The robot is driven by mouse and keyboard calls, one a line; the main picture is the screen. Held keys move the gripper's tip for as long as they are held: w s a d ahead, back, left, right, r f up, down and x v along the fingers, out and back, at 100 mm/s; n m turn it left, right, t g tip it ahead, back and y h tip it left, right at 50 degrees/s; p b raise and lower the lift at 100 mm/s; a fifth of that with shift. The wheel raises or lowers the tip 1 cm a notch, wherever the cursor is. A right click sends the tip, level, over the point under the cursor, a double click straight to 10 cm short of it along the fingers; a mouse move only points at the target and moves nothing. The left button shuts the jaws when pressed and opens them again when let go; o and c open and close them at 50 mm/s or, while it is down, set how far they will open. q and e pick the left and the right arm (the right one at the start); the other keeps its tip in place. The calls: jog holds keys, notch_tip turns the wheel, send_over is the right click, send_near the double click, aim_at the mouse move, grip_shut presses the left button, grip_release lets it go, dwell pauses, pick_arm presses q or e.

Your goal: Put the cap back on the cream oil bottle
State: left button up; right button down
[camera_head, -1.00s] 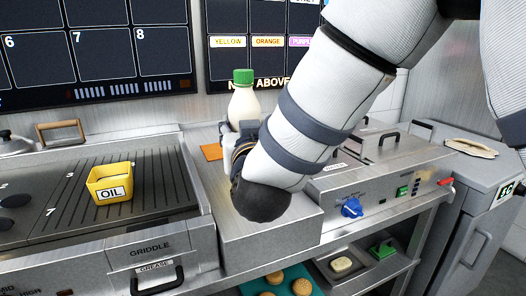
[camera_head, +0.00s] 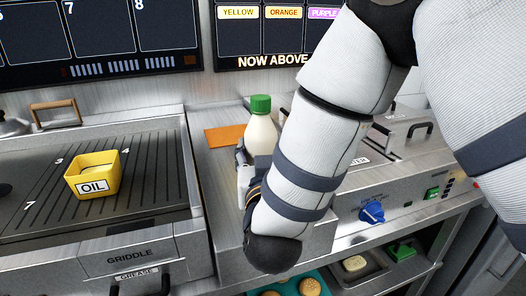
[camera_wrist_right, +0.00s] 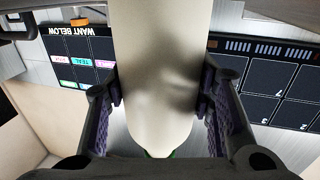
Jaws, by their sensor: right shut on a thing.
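The cream bottle (camera_head: 260,132) stands upright in the head view, above the steel counter beside the griddle. The green cap (camera_head: 260,104) sits on its top. My right gripper (camera_head: 245,165) is shut around the bottle's body, mostly hidden behind my forearm. In the right wrist view, the bottle's pale body (camera_wrist_right: 162,75) stands between the two fingers of my right gripper (camera_wrist_right: 160,92), with a bit of green (camera_wrist_right: 152,154) at its lower end. The bottle's base is hidden, so I cannot tell whether it touches the counter. My left gripper is not in view.
An orange sheet (camera_head: 226,137) lies on the counter behind and left of the bottle. A yellow OIL tub (camera_head: 92,187) sits on the griddle (camera_head: 150,172) at left. A steel unit with a blue knob (camera_head: 372,212) is at right. Trays are on the shelf below.

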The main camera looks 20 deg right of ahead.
jog(key=shift+s+a+r, duration=0.15)
jog(key=shift+s+a, duration=0.1)
jog(key=shift+s, duration=0.15)
jog(key=shift+w, duration=0.15)
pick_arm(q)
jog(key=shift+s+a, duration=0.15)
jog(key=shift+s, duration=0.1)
pick_arm(e)
jog(key=c, duration=0.8)
grip_release()
jog(key=shift+o, duration=0.2)
jog(key=v, duration=0.3)
jog(key=p+v, duration=0.1)
jog(key=v, duration=0.2)
jog(key=shift+r, duration=0.2)
jog(key=v, duration=0.6)
jog(key=shift+f, duration=0.3)
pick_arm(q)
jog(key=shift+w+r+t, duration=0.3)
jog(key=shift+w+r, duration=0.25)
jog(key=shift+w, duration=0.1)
